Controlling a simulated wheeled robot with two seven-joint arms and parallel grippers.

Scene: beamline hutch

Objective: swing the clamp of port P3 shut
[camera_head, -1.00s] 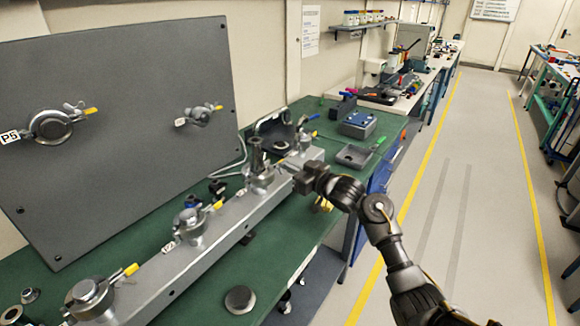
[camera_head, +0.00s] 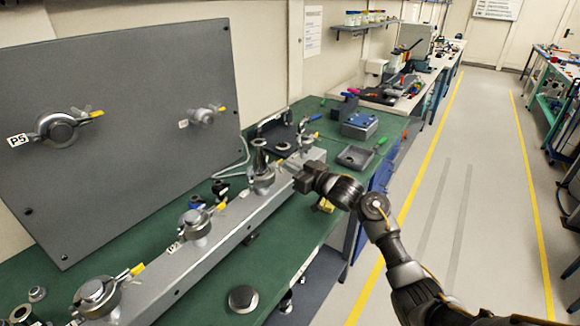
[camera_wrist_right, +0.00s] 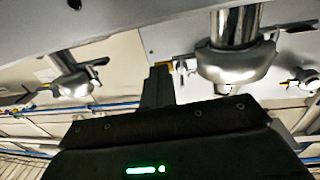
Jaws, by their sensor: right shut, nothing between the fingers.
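A metal bar (camera_head: 215,246) runs along the bench with several clamped ports. The third from the near end, which I take as P3 (camera_head: 263,180), has an upright stub; its label is not readable. My right gripper (camera_head: 300,180) is shut and empty, just right of this port, over the bar's right edge. I see no clear contact. In the wrist view the dark finger (camera_wrist_right: 158,86) points up beside a large metal clamp fitting (camera_wrist_right: 236,62). I cannot tell how far the P3 clamp is open. My left gripper is not in view.
Nearer ports (camera_head: 195,224) (camera_head: 97,292) with yellow handles sit on the same bar. A grey panel (camera_head: 130,150) with P5 (camera_head: 58,129) stands behind. A loose round disc (camera_head: 242,298) lies on the green bench. A blue-topped box (camera_head: 359,125) and grey tray (camera_head: 354,157) stand farther back.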

